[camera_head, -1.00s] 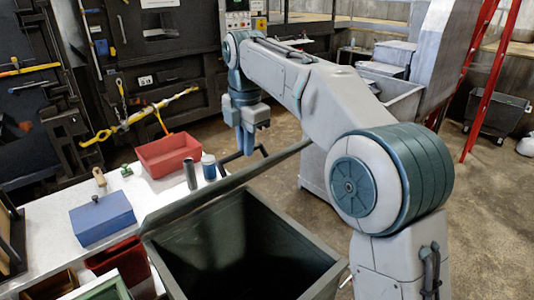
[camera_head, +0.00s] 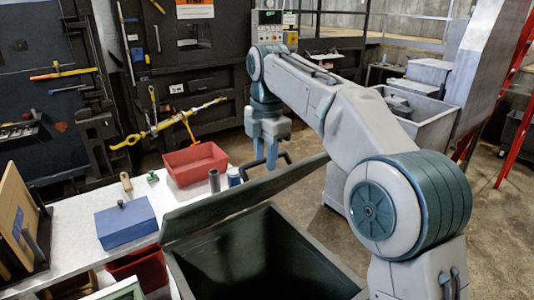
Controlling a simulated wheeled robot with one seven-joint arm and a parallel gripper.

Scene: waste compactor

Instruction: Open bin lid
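The dark green bin (camera_head: 215,270) stands at the bottom middle, and its dark inside shows. Its lid (camera_head: 235,203) is raised and tilted along the far side of the opening, with the opening uncovered towards me. A dark bar handle (camera_head: 284,157) shows just beyond the lid's upper edge. My gripper (camera_head: 266,160) points down beyond the lid, close to the handle. Its fingertips are small and partly overlap the handle, so I cannot tell whether they touch or grip it.
A white table at left holds a blue box (camera_head: 125,222), a red tray (camera_head: 195,163) and small cylinders (camera_head: 214,180). A grey metal container (camera_head: 420,118) stands behind my arm. A red ladder (camera_head: 510,130) is at right. Bare floor lies between.

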